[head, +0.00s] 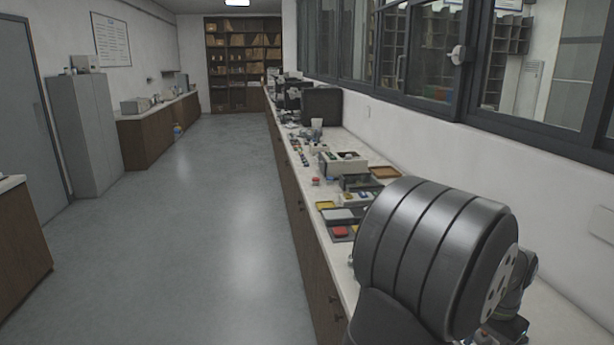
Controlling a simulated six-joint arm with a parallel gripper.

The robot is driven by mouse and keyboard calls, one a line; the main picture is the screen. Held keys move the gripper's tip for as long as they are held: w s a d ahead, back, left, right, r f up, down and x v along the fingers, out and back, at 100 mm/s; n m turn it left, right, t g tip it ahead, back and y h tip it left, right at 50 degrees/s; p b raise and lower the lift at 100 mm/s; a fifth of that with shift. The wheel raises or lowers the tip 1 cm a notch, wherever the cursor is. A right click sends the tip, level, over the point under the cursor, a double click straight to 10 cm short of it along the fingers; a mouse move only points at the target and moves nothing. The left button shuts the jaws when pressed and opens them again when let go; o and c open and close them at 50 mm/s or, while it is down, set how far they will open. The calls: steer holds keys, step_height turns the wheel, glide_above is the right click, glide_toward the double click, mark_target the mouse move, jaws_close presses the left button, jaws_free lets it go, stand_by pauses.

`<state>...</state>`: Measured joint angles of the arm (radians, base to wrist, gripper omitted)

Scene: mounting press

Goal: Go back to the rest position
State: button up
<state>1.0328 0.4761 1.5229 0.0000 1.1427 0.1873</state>
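One of my own arm's dark, ribbed round links fills the lower right of the head view and stands over the near end of the long counter (345,278). My gripper cannot be made out; the arm link hides what lies behind it. Whether the gripper holds anything does not show. The mounting press cannot be picked out for certain in this view.
The grey floor (190,230) is clear. A grey cabinet (88,130) stands left.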

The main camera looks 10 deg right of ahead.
steer(key=s+a+f, duration=0.1)
steer(key=s+a, duration=0.5)
steer(key=a, duration=0.2)
steer(key=w+f, duration=0.4)
steer(key=w, duration=0.2)
steer(key=shift+w+a+f, duration=0.15)
steer(key=shift+a+f, duration=0.05)
steer(key=shift+a, duration=0.2)
